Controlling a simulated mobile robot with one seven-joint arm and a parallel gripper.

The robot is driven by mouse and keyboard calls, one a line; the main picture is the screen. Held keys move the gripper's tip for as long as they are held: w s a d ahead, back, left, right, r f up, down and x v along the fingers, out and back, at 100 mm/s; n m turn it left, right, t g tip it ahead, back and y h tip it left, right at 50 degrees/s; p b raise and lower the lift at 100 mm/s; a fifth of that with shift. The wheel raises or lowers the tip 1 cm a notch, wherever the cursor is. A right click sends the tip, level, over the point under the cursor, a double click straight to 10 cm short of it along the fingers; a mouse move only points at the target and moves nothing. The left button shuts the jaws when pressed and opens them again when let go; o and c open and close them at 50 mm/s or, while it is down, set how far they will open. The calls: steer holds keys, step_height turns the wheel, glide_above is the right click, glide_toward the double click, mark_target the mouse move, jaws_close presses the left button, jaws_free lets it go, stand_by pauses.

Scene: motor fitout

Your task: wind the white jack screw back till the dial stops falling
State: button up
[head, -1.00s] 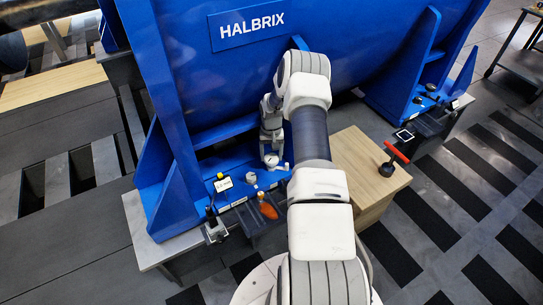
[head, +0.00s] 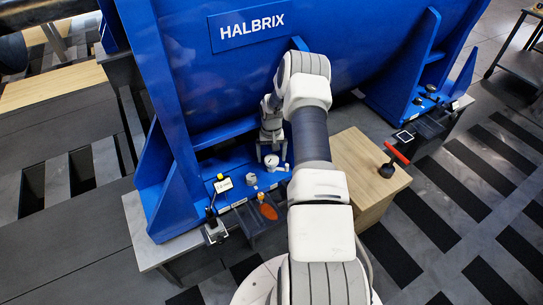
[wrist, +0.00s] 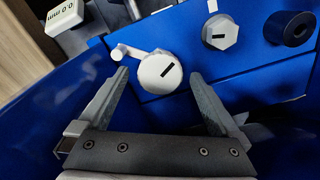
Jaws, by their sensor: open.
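A white round screw head (wrist: 157,72) with a black slot mark lies between and just beyond my fingertips in the wrist view. A short side arm (wrist: 128,52) with a white tip sticks out to its left. I take it for the white jack screw; it also shows in the head view (head: 272,161). My gripper (wrist: 160,78) is open and empty, its fingers either side of the head, apart from it. It also shows in the head view (head: 271,153). A white readout (wrist: 66,13) in the wrist view shows 0.0 mm.
A readout tag (head: 223,184) and an orange piece (head: 268,211) are nearby. A wooden block (head: 365,170) bears a red-handled tool (head: 396,153).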

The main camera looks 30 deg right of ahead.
mark_target(272, 158)
step_height(272, 158, up, 8)
steer(key=shift+f+p, duration=0.25)
steer(key=shift+p, duration=1)
stand_by(1.0)
